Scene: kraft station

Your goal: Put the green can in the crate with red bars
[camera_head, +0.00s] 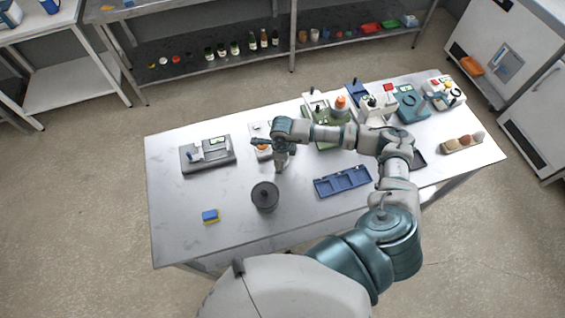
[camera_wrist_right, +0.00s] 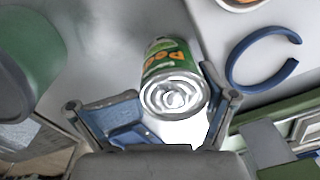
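The green can (camera_wrist_right: 166,58), with orange lettering and a silver ringed end, shows in the right wrist view. Its silver end faces the camera, between the fingers of my right gripper (camera_wrist_right: 172,92). Both fingers lie close beside it; whether they press on it is unclear. In the head view my right gripper (camera_head: 281,160) points down over the middle of the table, and I cannot pick the can out there. I cannot make out a crate with red bars in either view. My left gripper is not in view.
Several stations crowd the back right. A blue ring (camera_wrist_right: 264,84) shows near the can. The front left is mostly clear.

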